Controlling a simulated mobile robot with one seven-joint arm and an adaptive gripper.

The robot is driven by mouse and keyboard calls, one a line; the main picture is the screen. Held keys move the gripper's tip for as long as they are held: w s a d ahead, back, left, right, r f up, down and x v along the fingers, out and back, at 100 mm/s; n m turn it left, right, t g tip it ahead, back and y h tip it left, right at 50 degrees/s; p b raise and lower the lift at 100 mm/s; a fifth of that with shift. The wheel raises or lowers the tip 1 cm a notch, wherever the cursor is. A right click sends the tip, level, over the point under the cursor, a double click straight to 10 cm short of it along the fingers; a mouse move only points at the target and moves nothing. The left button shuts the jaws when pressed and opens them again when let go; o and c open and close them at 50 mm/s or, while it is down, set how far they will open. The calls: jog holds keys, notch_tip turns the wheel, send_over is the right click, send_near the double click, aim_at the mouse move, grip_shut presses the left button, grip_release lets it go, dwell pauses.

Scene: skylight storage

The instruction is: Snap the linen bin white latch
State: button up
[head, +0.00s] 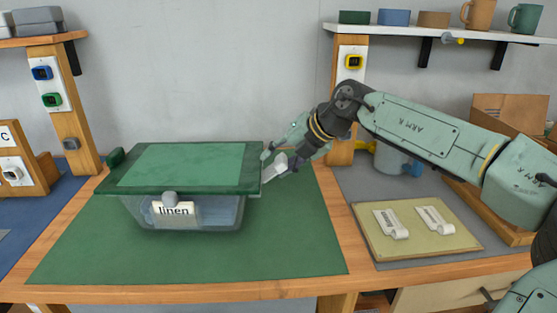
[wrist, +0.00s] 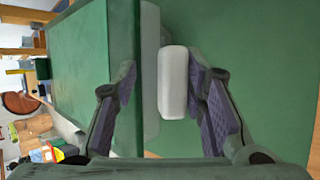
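The linen bin (head: 225,212) is a clear box with a dark green lid (head: 195,163) and a "linen" label on its front. It stands on the green mat. The white latch (head: 268,174) is at the bin's right end and appears to stand out at a tilt. In the wrist view the white latch (wrist: 173,83) lies between my fingers, close to the right finger. My gripper (head: 273,163) is open around the latch, also in the wrist view (wrist: 162,72). The left finger is by the lid edge. I cannot tell whether either finger touches.
A grey knob (head: 170,198) sits on the bin's front and a dark green piece (head: 115,157) at its left end. A tan board (head: 415,228) with two white parts lies at the right. A wooden post (head: 350,100) stands behind my gripper. The mat's front (head: 200,262) is clear.

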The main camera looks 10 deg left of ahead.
jog(key=v, duration=1.2)
